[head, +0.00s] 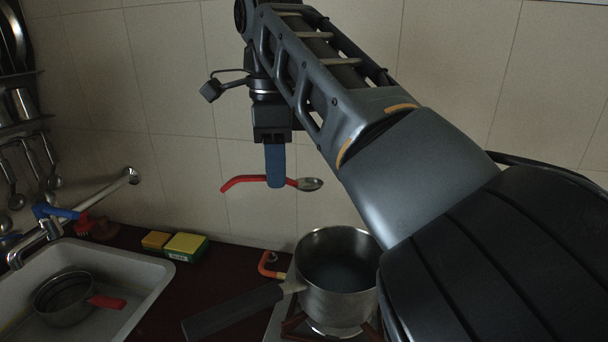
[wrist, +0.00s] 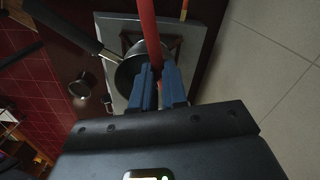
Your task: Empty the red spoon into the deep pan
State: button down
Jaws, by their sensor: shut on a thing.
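The red spoon (head: 245,181) has a red handle and a metal bowl (head: 311,184). My gripper (head: 275,182) is shut on its handle, with blue fingers, and holds it in the air roughly level. The handle also shows between the fingers in the wrist view (wrist: 150,35). The bowl is at the right end, above and slightly left of the deep pan's opening in the head view. What the bowl holds is too small to tell. The deep pan (head: 337,303) is metal with a long black handle, upright on the stove. It shows partly behind my fingers in the wrist view (wrist: 125,75).
A sink (head: 150,280) at left holds a small pan with a red handle (head: 65,302). Two sponges (head: 185,246) lie behind it by the tiled wall. A faucet (head: 100,200) and hanging utensils (head: 30,165) stand further left. The air around the spoon is clear.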

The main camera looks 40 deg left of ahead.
jog(key=shift+r, duration=2)
